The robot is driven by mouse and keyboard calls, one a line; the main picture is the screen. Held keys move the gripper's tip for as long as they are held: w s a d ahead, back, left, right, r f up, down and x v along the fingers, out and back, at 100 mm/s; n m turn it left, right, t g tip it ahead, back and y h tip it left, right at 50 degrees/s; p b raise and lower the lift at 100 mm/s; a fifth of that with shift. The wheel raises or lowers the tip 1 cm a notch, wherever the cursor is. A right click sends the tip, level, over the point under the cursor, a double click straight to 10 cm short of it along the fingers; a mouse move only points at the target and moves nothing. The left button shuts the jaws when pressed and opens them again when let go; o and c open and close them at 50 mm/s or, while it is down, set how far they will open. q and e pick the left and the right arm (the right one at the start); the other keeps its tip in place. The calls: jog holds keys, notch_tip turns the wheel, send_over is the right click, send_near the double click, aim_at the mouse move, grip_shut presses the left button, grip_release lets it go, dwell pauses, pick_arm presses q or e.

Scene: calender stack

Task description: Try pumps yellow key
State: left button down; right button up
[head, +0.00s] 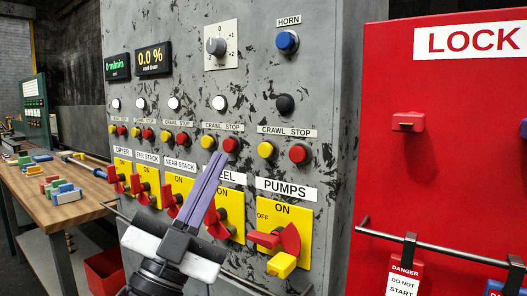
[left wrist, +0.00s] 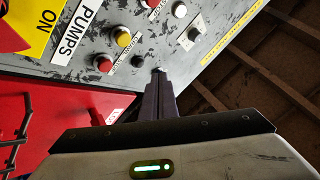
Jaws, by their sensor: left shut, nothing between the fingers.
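The PUMPS station stands at the right end of the grey panel. Its yellow button (head: 265,149) sits left of a red button (head: 299,153) under a CRAWL STOP label. In the left wrist view the yellow button (left wrist: 124,39) is near the PUMPS label. Below, the red PUMPS handle (head: 288,239) points left toward OFF, with a yellow block (head: 281,264) at its lower end. My left gripper (head: 220,156) is shut and empty. Its purple fingers point up, left of the PUMPS yellow button in the head view, and partly cover the REEL station. Contact with the panel cannot be told.
The REEL column has its own yellow button (head: 207,142) and red button (head: 230,145) by the fingertips. A red LOCK board (head: 450,130) with a rail and tags stands at right. A wooden bench (head: 95,205) with coloured blocks is at left.

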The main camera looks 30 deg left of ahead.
pick_arm(q)
jog(key=shift+w, duration=0.15)
send_near(263, 143)
jog(key=shift+w+a+r+b, duration=0.15)
jog(key=shift+w+r, duration=0.2)
jog(key=shift+r, duration=0.4)
jog(key=shift+w+d+r+b, duration=0.1)
jog(key=shift+w+r, duration=0.3)
jog(key=shift+r, duration=0.3)
jog(key=shift+w+a+r+b, duration=0.15)
jog(key=shift+w+r, duration=0.2)
jog(key=shift+r, duration=0.4)
jog(key=shift+w+d, duration=0.1)
jog(key=shift+w, duration=0.35)
jog(key=shift+w, duration=0.5)
dwell(0.8)
jog(key=shift+s, duration=0.95)
